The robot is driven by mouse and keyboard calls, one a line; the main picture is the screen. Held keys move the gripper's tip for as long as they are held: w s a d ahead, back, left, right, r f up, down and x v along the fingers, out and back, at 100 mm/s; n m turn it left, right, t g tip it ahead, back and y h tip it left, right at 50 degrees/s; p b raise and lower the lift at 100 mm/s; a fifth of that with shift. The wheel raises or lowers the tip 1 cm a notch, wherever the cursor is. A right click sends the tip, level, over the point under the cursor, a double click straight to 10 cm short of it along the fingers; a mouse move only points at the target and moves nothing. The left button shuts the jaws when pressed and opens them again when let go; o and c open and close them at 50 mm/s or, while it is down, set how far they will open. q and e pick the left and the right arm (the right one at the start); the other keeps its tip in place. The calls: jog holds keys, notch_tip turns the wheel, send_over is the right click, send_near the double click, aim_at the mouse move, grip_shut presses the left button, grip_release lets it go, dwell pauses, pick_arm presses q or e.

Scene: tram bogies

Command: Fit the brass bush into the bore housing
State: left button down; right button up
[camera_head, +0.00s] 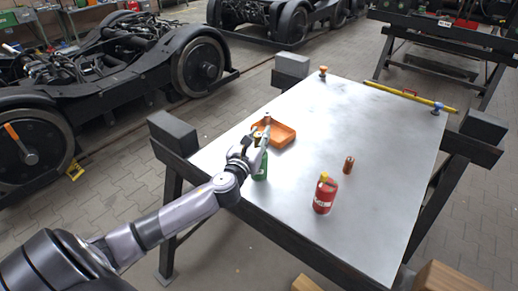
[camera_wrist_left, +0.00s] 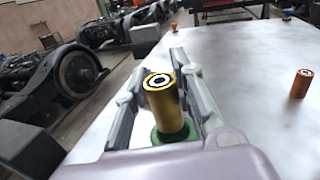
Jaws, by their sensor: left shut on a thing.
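My left gripper (camera_head: 262,138) is over the near left part of the metal table, by the orange tray. In the left wrist view its fingers (camera_wrist_left: 165,58) are closed around a brass cylinder with a ringed end and a hole, which looks like the brass bush (camera_wrist_left: 165,102). The bush points up towards the camera. A green round thing (camera_wrist_left: 172,134) shows at its lower end; in the head view this green thing (camera_head: 261,168) is below the gripper, partly hidden. I cannot tell whether they touch, or which thing is the bore housing. My right gripper is not in view.
A copper-coloured cylinder (camera_head: 348,165) and a red labelled container (camera_head: 325,194) stand to the right on the table (camera_head: 345,115). The orange tray (camera_head: 283,137) lies just beyond the gripper. A yellow bar (camera_head: 410,96) lies along the far edge. The table's middle is clear.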

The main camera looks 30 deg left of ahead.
pick_arm(q)
jog(key=shift+f+b, duration=0.55)
jog(key=shift+f, duration=1.55)
jog(key=shift+f, duration=0.1)
jog(key=c, duration=1.3)
grip_release()
jog(key=shift+c, duration=0.2)
